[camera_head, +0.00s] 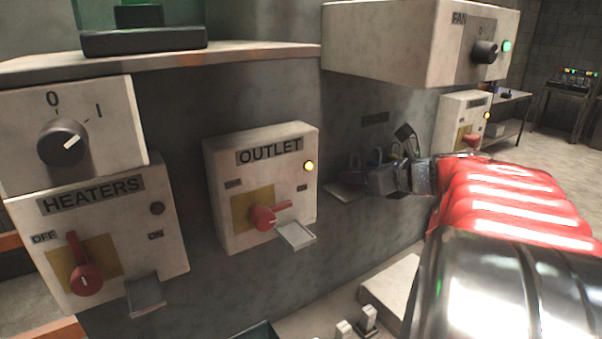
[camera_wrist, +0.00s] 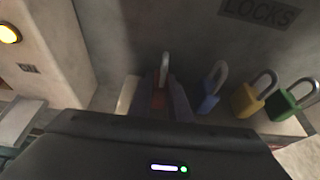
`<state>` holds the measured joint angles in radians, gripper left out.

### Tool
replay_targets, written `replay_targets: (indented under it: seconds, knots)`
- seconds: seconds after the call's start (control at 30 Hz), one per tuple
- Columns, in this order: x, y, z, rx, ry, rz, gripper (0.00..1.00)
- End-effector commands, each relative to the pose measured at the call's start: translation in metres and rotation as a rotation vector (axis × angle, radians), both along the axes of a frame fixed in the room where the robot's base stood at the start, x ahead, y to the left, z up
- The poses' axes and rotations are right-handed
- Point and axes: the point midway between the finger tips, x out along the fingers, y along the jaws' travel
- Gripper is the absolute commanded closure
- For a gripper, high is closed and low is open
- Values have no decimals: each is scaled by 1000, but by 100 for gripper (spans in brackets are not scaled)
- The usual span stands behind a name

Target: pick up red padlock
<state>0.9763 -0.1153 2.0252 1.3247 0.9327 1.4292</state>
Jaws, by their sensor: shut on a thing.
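A red padlock (camera_wrist: 159,98) with a pale shackle stands upright between the fingers of my gripper (camera_wrist: 165,92) in the wrist view. The gripper is shut on its body, and the fingers partly hide it. The padlock appears to be still at the small ledge (camera_wrist: 126,97) below the LOCKS label; I cannot tell whether it touches it. In the head view my gripper (camera_head: 377,178) reaches the same ledge (camera_head: 343,193) from the right, and the red padlock cannot be made out there.
Blue (camera_wrist: 209,101), yellow (camera_wrist: 245,101) and green (camera_wrist: 281,105) padlocks stand in a row to the right, the blue one close to my gripper. The OUTLET box (camera_head: 226,165) juts out left of the ledge. The FAN box (camera_head: 400,45) overhangs above.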

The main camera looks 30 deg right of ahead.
Motion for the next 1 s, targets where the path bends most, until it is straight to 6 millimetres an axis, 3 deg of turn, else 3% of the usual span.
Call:
replay_targets:
  seconds: [0.47,0.93,1.0]
  knots:
    - [-4,0,9,-1,-2,-1,100]
    - [-3,0,70,-4,-2,2,100]
    - [-10,0,71,1,0,-1,100]
